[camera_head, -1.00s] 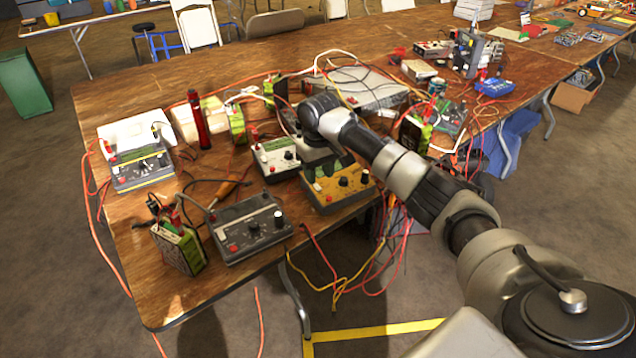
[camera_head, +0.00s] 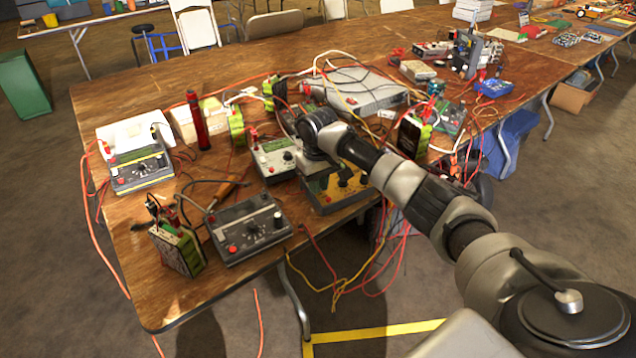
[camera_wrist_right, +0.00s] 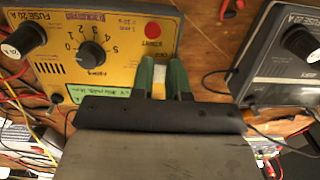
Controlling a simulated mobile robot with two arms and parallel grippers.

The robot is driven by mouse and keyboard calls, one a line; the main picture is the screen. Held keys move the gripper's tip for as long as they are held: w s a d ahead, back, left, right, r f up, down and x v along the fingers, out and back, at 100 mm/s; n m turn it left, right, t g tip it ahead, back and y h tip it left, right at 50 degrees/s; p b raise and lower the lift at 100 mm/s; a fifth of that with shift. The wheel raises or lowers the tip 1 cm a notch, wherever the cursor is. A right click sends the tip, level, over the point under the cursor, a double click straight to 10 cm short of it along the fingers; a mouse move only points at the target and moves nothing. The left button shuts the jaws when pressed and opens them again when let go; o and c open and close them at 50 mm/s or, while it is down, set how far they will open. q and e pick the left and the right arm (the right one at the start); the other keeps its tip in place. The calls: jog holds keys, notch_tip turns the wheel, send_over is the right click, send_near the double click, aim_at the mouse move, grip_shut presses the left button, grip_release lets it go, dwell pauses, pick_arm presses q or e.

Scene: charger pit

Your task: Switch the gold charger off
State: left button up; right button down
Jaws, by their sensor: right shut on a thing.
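The gold charger (camera_head: 324,196) sits at the near edge of the wooden table, partly hidden by my right arm. In the right wrist view the gold charger (camera_wrist_right: 122,58) shows a black numbered dial (camera_wrist_right: 92,53), a red START button (camera_wrist_right: 153,30) and a white-capped black knob (camera_wrist_right: 25,40). My right gripper (camera_wrist_right: 161,72) has its green fingers at the panel's corner near the red button. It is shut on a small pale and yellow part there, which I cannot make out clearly. In the head view its fingertips are hidden. My left gripper is not in view.
A dark charger (camera_head: 246,228) stands left of the gold one, and a white-faced charger (camera_head: 276,160) behind it. Red and yellow cables (camera_head: 340,290) hang off the table's near edge. A red cylinder (camera_head: 198,122) stands further left.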

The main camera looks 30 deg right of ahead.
jog(key=p, duration=0.1)
jog(key=t+p, duration=0.1)
jog(key=p, duration=0.1)
jog(key=shift+s+r+t+p, duration=0.2)
jog(key=shift+s+t+p, duration=0.1)
jog(key=shift+f+t+p, duration=0.3)
jog(key=shift+t+p, duration=0.3)
jog(key=shift+t, duration=0.1)
jog(key=c, duration=1.1)
grip_release()
jog(key=v, duration=1)
jog(key=shift+a+r, duration=0.1)
jog(key=shift+r, duration=0.25)
